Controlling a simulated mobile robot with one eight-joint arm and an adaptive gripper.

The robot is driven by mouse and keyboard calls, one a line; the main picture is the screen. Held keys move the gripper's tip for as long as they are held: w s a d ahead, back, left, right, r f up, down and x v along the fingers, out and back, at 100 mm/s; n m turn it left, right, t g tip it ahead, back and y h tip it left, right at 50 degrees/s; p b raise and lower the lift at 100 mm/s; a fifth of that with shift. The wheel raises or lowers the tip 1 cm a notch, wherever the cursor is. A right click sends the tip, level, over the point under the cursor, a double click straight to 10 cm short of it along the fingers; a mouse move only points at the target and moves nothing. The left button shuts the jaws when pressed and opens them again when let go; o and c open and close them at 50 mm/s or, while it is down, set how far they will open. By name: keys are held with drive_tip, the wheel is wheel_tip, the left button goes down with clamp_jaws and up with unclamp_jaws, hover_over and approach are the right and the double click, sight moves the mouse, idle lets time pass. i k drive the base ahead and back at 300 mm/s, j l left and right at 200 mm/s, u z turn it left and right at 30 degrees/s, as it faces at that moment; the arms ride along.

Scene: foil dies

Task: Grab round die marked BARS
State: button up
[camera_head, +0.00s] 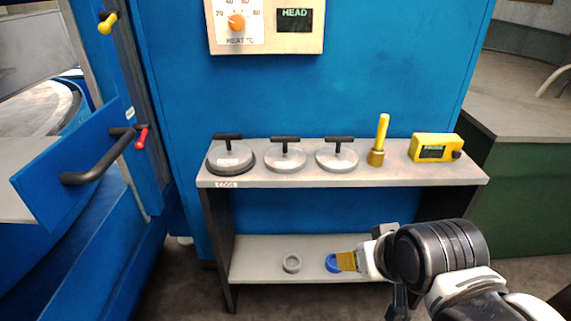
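Three round silver dies with black T-shaped handles stand in a row on the upper shelf: the left die (231,158), the middle die (285,159) and the right die (337,158). The left die sits on a dark round base. I cannot read a BARS mark on any of them. My gripper (364,261) is lower right, in front of the lower shelf and well below the dies. A yellow-brown ribbed piece (346,261) shows at its tip, overlapping a blue ring (331,263). I cannot tell whether it is held, or how the fingers stand.
The upper shelf (300,179) has a COOL label below the left die. A yellow rod in a brass base (378,145) and a yellow display box (435,148) stand right of the dies. A blue door with black handle (98,163) stands left.

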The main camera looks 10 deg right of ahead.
sight(337, 159)
drive_tip(key=i+j+z, duration=0.4)
drive_tip(key=j+z, duration=0.15)
drive_tip(key=j, duration=0.15)
drive_tip(key=i+j+z, duration=0.25)
drive_tip(key=j, duration=0.15)
drive_tip(key=k, duration=0.05)
